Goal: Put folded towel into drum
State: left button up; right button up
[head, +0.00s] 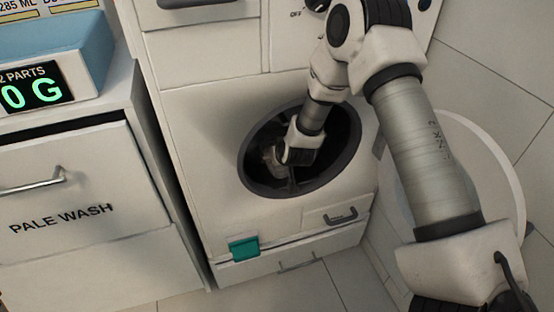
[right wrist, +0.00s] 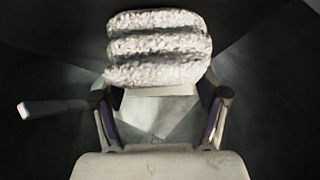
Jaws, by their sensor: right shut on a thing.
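My right arm reaches through the round, dark-rimmed opening of the drum (head: 345,125) in the white machine. My right gripper (head: 275,156) is inside the opening, small and in shadow. In the right wrist view, my right gripper (right wrist: 160,94) is shut on the folded towel (right wrist: 158,48), a white, fluffy stack of layers held at the fingertips. Dark drum walls surround it. I cannot tell whether the towel touches the drum. In the head view the towel is too small and shaded to make out clearly. My left gripper is not in view.
The round white door (head: 475,150) stands open at the right, partly behind my arm. A pale vane (right wrist: 60,106) juts in at the left inside the drum. A teal piece (head: 244,248) sits below the opening. A cabinet with a "PALE WASH" drawer (head: 90,190) stands left.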

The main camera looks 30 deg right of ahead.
jog(key=shift+r, duration=0.1)
jog(key=o, duration=1.2)
jog(key=shift+f, duration=0.2)
jog(key=shift+r, duration=0.15)
jog(key=shift+s+r, duration=0.15)
jog(key=shift+r, duration=0.1)
jog(key=p+v, duration=0.4)
jog(key=v, duration=0.7)
jog(key=s+a+f+g, duration=0.3)
jog(key=s+f, duration=0.4)
jog(key=s, duration=0.2)
jog(key=s+a+f+n+g+y, duration=0.1)
jog(key=s+a+f+g, duration=0.2)
jog(key=s+f, duration=0.4)
jog(key=s+a+f+n+g+y, duration=0.1)
jog(key=s+a+f+g, duration=0.1)
jog(key=s+f, duration=0.5)
jog(key=shift+s+a+g, duration=0.15)
jog(key=shift+s+a, duration=0.1)
jog(key=shift+s, duration=0.7)
jog(key=shift+s+a+g, duration=0.1)
jog(key=shift+s+a, duration=0.1)
jog(key=shift+s, duration=0.8)
jog(key=shift+s+a+g, duration=0.15)
jog(key=shift+s+a, duration=0.1)
jog(key=shift+s, duration=0.7)
